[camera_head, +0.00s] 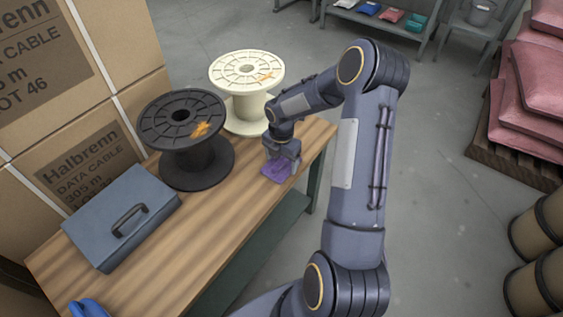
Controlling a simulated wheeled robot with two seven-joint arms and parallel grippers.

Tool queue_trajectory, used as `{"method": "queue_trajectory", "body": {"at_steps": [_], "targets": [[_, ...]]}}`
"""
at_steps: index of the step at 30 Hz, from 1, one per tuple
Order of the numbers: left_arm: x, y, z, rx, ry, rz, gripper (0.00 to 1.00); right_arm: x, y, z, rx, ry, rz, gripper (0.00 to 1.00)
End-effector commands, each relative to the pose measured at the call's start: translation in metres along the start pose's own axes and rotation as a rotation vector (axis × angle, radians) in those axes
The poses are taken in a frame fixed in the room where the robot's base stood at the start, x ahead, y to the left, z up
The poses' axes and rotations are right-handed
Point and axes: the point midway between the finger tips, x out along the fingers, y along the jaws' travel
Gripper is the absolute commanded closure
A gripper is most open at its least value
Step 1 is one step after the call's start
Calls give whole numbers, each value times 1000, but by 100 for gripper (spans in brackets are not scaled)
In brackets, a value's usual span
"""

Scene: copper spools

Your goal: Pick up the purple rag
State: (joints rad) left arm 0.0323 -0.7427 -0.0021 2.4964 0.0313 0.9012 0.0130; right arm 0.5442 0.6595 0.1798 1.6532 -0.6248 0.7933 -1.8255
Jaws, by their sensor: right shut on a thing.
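The purple rag (275,173) lies near the right edge of the wooden table (215,215), by the black spool. My right gripper (284,160) points down over the rag and is shut on it. The gripper hides part of the rag, and I cannot tell whether the rag is lifted off the table. My left gripper is not in view.
A black spool (184,125) and a cream spool (247,80) stand at the table's far end, close to my right gripper. A blue-grey metal box (122,215) with a handle sits nearer. Cardboard boxes (60,75) line the left side. The table's front middle is clear.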

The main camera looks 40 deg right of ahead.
Motion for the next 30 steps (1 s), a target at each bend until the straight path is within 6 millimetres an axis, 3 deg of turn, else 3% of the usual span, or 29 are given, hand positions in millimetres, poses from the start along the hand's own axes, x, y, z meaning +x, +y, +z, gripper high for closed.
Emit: {"method": "queue_trajectory", "body": {"at_steps": [5, 10, 18, 24, 30], "targets": [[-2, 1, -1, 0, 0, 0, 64, -12, 1, 0, 0, -2, 3, 46], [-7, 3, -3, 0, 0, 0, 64, -38, -2, -2, 0, -3, 3, 46], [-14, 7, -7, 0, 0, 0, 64, -96, -29, -42, -3, -4, 5, 46], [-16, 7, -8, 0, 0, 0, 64, -113, -56, -81, -3, -2, 2, 46], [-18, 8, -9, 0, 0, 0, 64, -125, -73, -105, -2, -1, 1, 46]]}}
